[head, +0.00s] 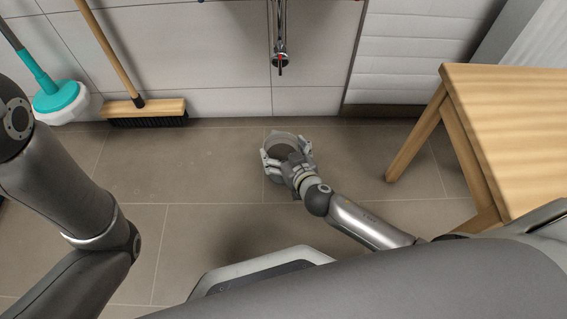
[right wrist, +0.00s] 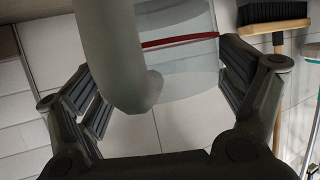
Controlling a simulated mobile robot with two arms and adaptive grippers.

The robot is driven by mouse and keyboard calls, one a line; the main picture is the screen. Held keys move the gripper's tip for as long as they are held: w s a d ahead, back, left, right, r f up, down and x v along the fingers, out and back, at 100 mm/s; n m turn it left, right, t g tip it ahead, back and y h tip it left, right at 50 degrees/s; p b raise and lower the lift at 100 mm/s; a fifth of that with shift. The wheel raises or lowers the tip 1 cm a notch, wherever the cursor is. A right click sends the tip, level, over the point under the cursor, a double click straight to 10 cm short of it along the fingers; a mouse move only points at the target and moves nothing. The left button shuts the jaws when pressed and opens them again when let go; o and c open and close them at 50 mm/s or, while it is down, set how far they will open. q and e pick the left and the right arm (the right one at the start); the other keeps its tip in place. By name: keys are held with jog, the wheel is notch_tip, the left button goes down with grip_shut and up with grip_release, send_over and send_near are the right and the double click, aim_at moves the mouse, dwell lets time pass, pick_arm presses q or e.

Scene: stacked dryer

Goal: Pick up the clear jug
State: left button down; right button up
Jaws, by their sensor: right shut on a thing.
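The clear jug (head: 283,143) is seen from above over the tiled floor, below the tap. In the right wrist view, the jug (right wrist: 188,62) is see-through, with a red line around it and a thick grey handle (right wrist: 112,45) facing the camera. My right gripper (head: 287,156) is shut on the jug, with a finger on each side of its body; both fingers also show in the right wrist view (right wrist: 165,85). I cannot tell whether the jug touches the floor. My left arm shows at the left, but its gripper is out of view.
A tap (head: 280,52) hangs on the tiled wall above the jug. A broom (head: 145,108) and a turquoise mop (head: 57,97) lean at the left. A wooden table (head: 520,120) stands at the right. The floor (head: 200,175) around the jug is clear.

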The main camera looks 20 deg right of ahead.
jog(key=c, duration=0.9)
jog(key=shift+r, duration=0.15)
jog(key=shift+c, duration=1.2)
